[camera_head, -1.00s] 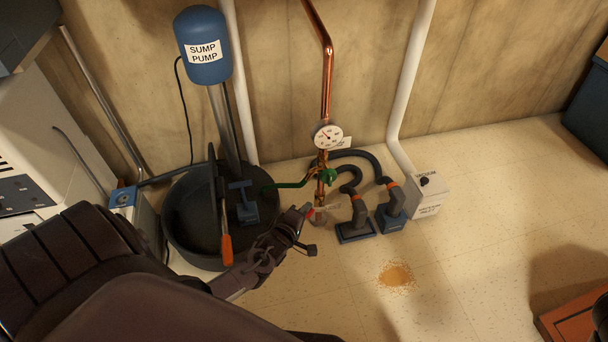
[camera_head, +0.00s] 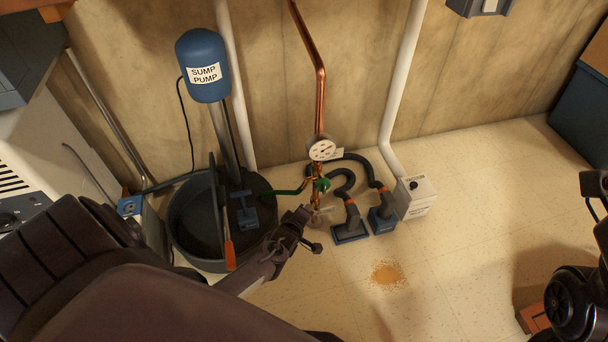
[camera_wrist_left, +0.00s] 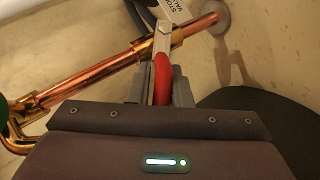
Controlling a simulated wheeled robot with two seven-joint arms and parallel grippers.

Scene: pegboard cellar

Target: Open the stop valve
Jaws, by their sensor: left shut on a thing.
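The stop valve sits low on the copper pipe (camera_head: 320,95). In the left wrist view its red lever handle (camera_wrist_left: 162,76) is on a silver stem joined to the copper valve body (camera_wrist_left: 162,44). The lever lies across the pipe. A tag reading "STOP" and part of a second word (camera_wrist_left: 174,10) hangs beside it. My left gripper (camera_wrist_left: 160,86) is shut on the red handle, one finger on each side. In the head view my left gripper (camera_head: 306,213) is at the foot of the pipe and hides most of the lever. My right gripper's fingers do not show.
A pressure gauge (camera_head: 321,148) and a green hose valve (camera_head: 321,185) are above. The black sump basin (camera_head: 190,250) with the blue pump (camera_head: 203,65) is left. Blue-based hose fittings (camera_head: 350,231) and a white box (camera_head: 416,196) are close right. An orange-brown patch (camera_head: 387,273) is on open floor.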

